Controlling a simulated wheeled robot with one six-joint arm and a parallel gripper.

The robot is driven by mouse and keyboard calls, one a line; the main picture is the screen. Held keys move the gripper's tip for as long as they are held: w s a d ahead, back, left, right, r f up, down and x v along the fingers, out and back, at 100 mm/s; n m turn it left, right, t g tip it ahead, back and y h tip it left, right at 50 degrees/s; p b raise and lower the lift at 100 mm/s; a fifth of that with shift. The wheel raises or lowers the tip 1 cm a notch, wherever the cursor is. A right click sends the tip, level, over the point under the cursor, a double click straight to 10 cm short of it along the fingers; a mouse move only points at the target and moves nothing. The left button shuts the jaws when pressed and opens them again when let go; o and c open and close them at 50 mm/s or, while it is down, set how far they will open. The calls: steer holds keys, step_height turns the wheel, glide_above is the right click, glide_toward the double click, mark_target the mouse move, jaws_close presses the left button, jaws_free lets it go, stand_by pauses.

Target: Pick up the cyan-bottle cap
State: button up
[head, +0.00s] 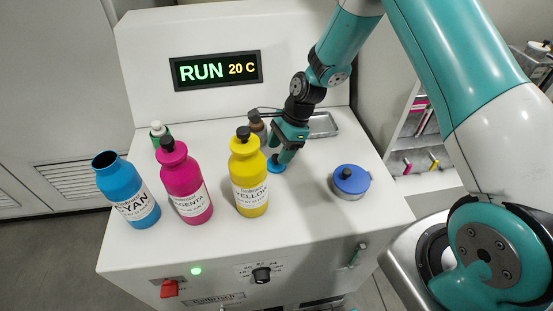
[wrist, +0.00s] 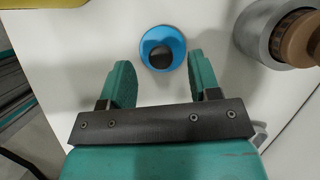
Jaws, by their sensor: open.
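The cyan-bottle cap, a blue disc with a black knob, lies on the white machine top. It shows in the wrist view (wrist: 174,43) just beyond the fingertips, roughly centred between them, and in the head view (head: 276,166) right under my gripper. My gripper (head: 282,156) points down over it; in the wrist view my gripper (wrist: 160,68) has its two green fingers apart with nothing between them. The cyan bottle (head: 123,185) stands uncapped at the left of the machine top. The exact height of the fingers above the cap is hard to tell.
Magenta (head: 184,185) and yellow (head: 248,178) bottles stand left of my gripper. A green bottle (head: 160,132) and a brown-topped container (head: 257,126) are behind. A metal tray (head: 323,125) is at the back right. A blue-lidded metal pot (head: 351,182) stands at the right.

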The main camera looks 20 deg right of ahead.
mark_target(274, 166)
steer(key=shift+p+x, duration=0.35)
steer(key=shift+x, duration=1.15)
steer(key=shift+r, duration=0.1)
steer(key=c, duration=1)
